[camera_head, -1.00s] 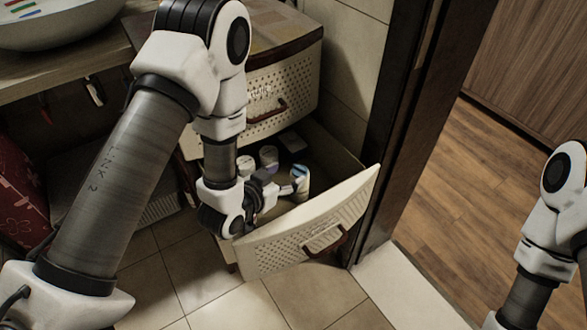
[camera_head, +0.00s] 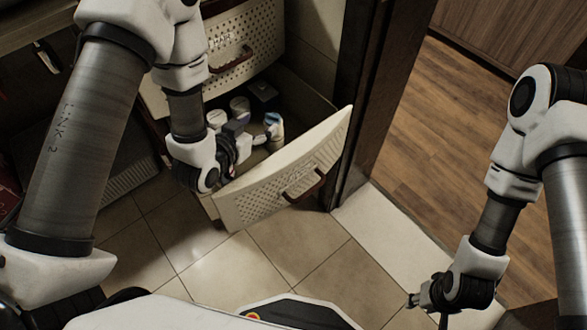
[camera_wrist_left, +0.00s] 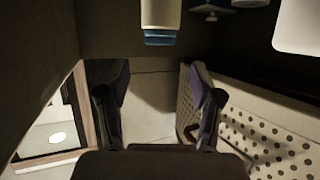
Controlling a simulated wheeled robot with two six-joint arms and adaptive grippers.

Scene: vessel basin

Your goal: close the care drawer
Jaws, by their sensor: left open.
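The care drawer (camera_head: 290,180) is the lower drawer of a cream cabinet and is pulled out. Its perforated front panel has a dark red handle (camera_head: 303,186) and also shows at the right of the left wrist view (camera_wrist_left: 270,140). My left gripper (camera_head: 258,140) is over the open drawer, behind the front panel and close to the bottles. In the left wrist view its fingers (camera_wrist_left: 160,105) are spread with nothing between them. Whether it touches the panel is unclear. My right gripper (camera_head: 425,305) is low at the bottom right, away from the drawer; its finger opening is unclear.
Several bottles stand in the drawer, including one with a blue top (camera_head: 274,130); one also shows in the left wrist view (camera_wrist_left: 160,20). The upper drawer (camera_head: 240,65) looks shut. A dark door frame (camera_head: 365,110) stands to the right. Tiled floor (camera_head: 290,255) in front is clear.

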